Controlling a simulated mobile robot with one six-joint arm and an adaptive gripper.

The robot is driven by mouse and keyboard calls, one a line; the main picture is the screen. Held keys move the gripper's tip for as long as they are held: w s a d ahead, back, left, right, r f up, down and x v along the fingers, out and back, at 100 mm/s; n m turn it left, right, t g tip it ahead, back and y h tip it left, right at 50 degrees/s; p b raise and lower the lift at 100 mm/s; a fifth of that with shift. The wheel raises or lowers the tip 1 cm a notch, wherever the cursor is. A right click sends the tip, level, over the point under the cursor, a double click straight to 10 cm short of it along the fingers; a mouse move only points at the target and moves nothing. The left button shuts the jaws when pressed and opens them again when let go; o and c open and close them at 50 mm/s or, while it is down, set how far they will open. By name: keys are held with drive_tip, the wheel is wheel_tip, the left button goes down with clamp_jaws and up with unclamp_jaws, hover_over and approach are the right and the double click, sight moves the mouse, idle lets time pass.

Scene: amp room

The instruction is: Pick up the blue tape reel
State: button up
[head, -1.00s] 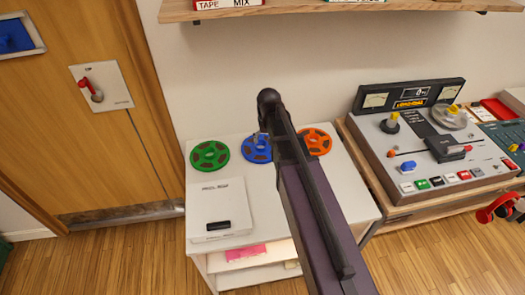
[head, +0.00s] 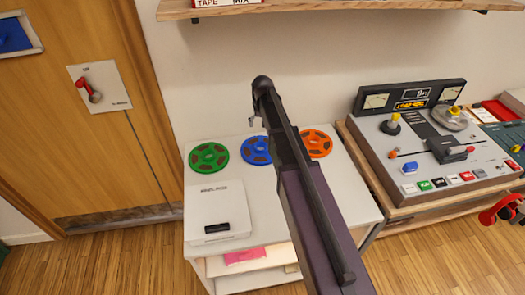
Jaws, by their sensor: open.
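The blue tape reel (head: 254,151) lies flat on the white cabinet top (head: 265,205), between a green reel (head: 208,157) and an orange reel (head: 315,143). My arm crosses in front of the blue reel's right side and hides part of it. Only a small grey part of my gripper (head: 253,121) shows, just beyond the blue reel in the picture, seemingly above it. My gripper is open, with nothing seen in it. Most of it is hidden behind my arm.
A white box (head: 217,205) with a black handle sits at the cabinet's front left. A tape machine (head: 436,145) stands on a wooden table to the right. A shelf (head: 300,10) hangs above. A wooden door (head: 75,140) is at left.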

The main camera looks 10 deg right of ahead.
drive_tip(key=b, duration=0.8)
approach(260, 145)
drive_tip(key=shift+s+f, duration=0.35)
drive_tip(key=shift+f, duration=0.3)
drive_tip(key=shift+s+f, duration=0.4)
drive_tip(key=shift+f, duration=0.2)
wheel_tip(260, 145, down, 3)
drive_tip(key=b, duration=0.3)
drive_tip(key=shift+a+f, duration=0.1)
drive_tip(key=shift+w+f+b, duration=0.1)
drive_tip(key=shift+f+b, duration=0.9)
drive_tip(key=shift+b, duration=0.1)
drive_tip(key=c, duration=1)
drive_tip(key=shift+r, duration=0.15)
